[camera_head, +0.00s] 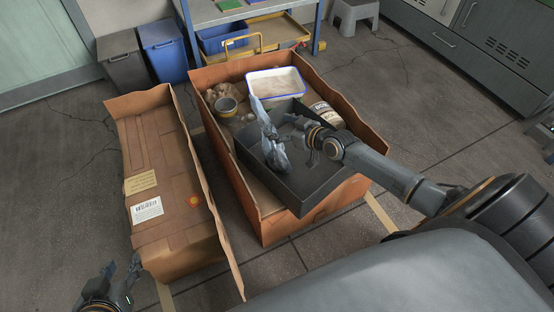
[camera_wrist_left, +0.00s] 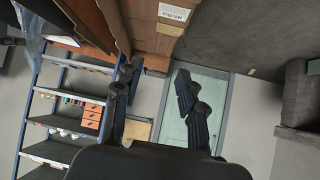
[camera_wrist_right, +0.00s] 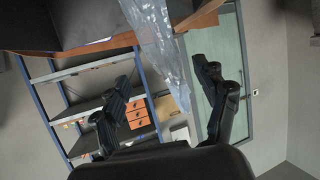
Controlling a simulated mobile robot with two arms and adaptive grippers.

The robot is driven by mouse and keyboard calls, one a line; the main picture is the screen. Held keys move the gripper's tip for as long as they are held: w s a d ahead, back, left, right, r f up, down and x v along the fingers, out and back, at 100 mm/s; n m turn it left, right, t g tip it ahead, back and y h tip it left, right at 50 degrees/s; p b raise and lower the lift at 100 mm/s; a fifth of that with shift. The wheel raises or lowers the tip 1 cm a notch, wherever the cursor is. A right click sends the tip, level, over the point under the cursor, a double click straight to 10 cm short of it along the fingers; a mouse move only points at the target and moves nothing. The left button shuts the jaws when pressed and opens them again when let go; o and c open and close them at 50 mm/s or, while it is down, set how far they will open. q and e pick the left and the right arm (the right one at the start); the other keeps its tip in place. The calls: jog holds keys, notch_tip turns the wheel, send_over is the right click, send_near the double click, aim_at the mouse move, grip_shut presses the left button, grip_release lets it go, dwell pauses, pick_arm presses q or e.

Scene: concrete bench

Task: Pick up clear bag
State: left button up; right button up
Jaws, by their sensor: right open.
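The clear bag (camera_head: 276,153) is crumpled and translucent, standing up over the dark grey bin (camera_head: 320,184) in the head view. My right gripper (camera_head: 297,139) is open beside the bag, above the bin. In the right wrist view the bag (camera_wrist_right: 162,45) hangs down toward the space between the spread fingers (camera_wrist_right: 165,105); I cannot tell whether they touch it. The bag's lower end is partly unclear against the bin. My left gripper (camera_head: 122,283) is low at the bottom left, empty and away from the bag. Its fingers (camera_wrist_left: 158,95) are apart in the left wrist view.
A second cardboard box (camera_head: 160,160) stands to the left. Blue and grey bins (camera_head: 164,50) and a shelf (camera_head: 212,12) stand behind.

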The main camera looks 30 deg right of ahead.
aim_at(272, 125)
jog(key=b+x, duration=0.1)
jog(key=x, duration=0.3)
jog(key=shift+w+a+f+b, duration=0.15)
jog(key=shift+a+b, duration=0.25)
jog(key=shift+w, duration=0.3)
pick_arm(q)
jog(key=w+d+r+t+h, duration=0.1)
jog(key=w+d+r+t, duration=0.1)
jog(key=w+r+t, duration=0.3)
notch_tip(272, 125, up, 2)
jog(key=shift+d+r+h, duration=0.15)
jog(key=shift+d+h, duration=0.05)
jog(key=shift+h, duration=0.1)
pick_arm(e)
jog(key=shift+c, duration=0.2)
grip_shut()
